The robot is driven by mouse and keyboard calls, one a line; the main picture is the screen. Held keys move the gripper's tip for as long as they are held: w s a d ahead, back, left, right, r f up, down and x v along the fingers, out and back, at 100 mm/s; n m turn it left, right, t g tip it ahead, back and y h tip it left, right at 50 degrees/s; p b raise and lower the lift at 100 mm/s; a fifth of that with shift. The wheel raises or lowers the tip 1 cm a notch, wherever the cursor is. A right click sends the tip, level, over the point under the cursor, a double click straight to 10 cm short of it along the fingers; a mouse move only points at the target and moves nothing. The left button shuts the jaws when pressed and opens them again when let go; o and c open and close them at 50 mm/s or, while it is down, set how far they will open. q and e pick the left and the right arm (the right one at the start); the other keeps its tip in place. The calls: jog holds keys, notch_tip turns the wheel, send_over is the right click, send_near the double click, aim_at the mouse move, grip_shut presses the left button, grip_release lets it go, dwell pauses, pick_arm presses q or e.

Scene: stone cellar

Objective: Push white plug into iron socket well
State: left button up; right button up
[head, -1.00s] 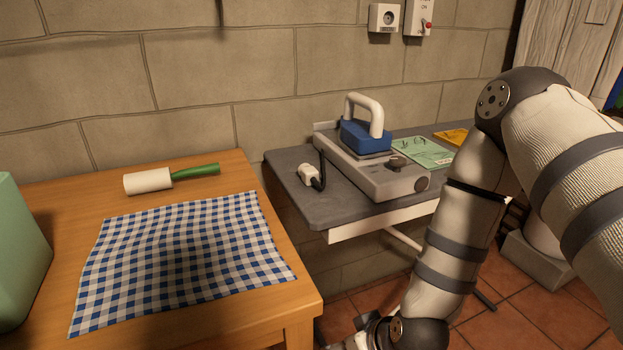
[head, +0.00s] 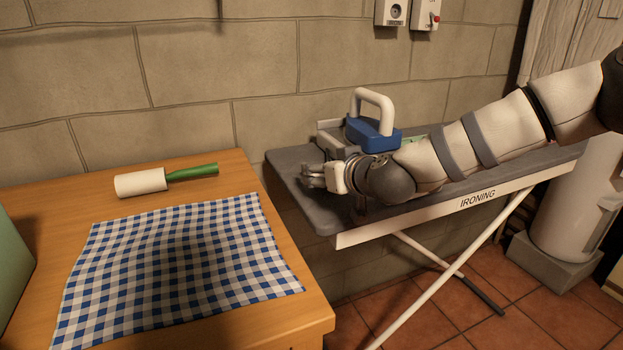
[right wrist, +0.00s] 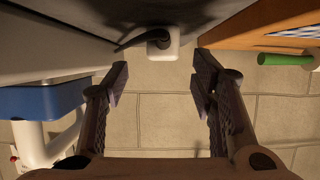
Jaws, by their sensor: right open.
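The white plug (right wrist: 163,46) with its black cord lies on the grey ironing board (head: 285,168), and in the right wrist view it sits just beyond the fingertips, roughly centred between them. My right gripper (right wrist: 160,78) is open and empty. In the head view my right gripper (head: 310,177) is over the board's left end and hides the plug. The wall socket (head: 396,12), a white box with a round dark well and a small label, is on the stone wall above the board, cut by the top edge. My left gripper is out of view.
A blue iron with a white handle (head: 374,100) stands on the board behind my right wrist; its blue body shows in the right wrist view (right wrist: 40,99). A switch box (head: 426,14) is beside the socket. A wooden table (head: 225,180) with a checked cloth and a green-handled roller is left.

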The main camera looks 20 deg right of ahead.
jog(key=x, duration=0.2)
jog(key=b+x, duration=0.1)
jog(key=x, duration=0.1)
jog(key=shift+w+a+f, duration=0.1)
jog(key=shift+a+f, duration=0.1)
jog(key=shift+f, duration=0.1)
jog(key=shift+w+r, duration=0.1)
jog(key=shift+r, duration=0.15)
jog(key=shift+c, duration=0.8)
grip_shut()
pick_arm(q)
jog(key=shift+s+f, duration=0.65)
